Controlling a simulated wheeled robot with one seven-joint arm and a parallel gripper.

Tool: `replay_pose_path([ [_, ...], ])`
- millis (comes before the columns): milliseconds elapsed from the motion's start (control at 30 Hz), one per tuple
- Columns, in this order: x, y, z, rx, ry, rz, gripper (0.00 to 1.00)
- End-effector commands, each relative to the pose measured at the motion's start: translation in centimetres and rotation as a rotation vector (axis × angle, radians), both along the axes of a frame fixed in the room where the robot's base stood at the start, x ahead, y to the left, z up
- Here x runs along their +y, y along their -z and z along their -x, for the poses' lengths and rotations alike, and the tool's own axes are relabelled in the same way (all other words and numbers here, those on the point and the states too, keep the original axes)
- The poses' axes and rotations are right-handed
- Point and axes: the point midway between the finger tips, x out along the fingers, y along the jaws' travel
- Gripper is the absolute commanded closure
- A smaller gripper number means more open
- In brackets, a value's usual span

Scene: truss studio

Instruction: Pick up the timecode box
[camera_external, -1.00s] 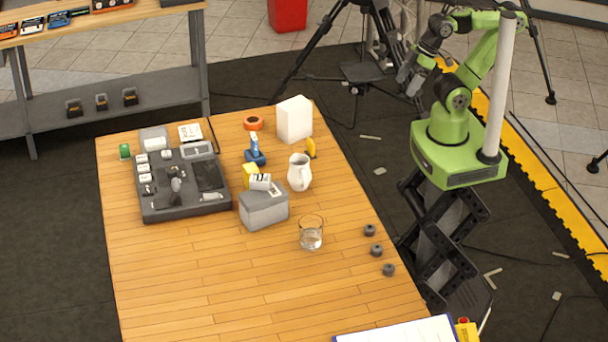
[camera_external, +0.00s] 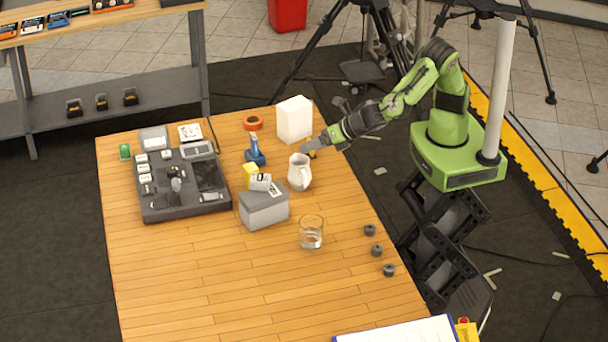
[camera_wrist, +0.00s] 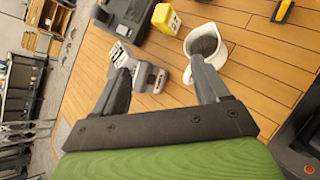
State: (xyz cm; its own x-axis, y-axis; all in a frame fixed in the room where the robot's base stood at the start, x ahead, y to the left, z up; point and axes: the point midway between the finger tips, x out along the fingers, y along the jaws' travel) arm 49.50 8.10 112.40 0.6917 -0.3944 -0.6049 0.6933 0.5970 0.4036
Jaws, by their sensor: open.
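I cannot tell for sure which item is the timecode box. The yellow box also shows at the top of the wrist view (camera_wrist: 166,19). My gripper (camera_external: 305,147) is above the table's right side, near the white pitcher (camera_external: 300,174). In the wrist view, my two fingers (camera_wrist: 158,72) are apart with nothing gripped between them, and the pitcher (camera_wrist: 206,42) is beyond the right finger.
A white block (camera_external: 294,119), blue tool (camera_external: 255,152) and orange ring (camera_external: 253,123) stand towards the back. A dark case (camera_external: 185,211) with several small items is at left, and a glass (camera_external: 311,233) stands in front of the pitcher. The front left of the wooden table (camera_external: 180,280) is clear.

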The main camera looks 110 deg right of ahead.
Motion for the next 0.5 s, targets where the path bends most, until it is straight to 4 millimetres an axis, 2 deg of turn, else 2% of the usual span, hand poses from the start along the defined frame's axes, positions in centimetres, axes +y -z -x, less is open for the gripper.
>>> replay_pose_path([
  [33,2.1,1.0,-1.1,-0.002,-0.121,0.157,0.26],
  [100,4.5,1.4,-2.3,-0.012,-0.259,0.342,0.26],
  [200,6.5,1.6,-3.0,-0.023,-0.366,0.497,0.26],
  [333,6.3,2.1,-4.3,-0.024,-0.389,0.538,0.26],
  [500,4.7,3.8,-8.0,-0.023,-0.387,0.534,0.26],
])
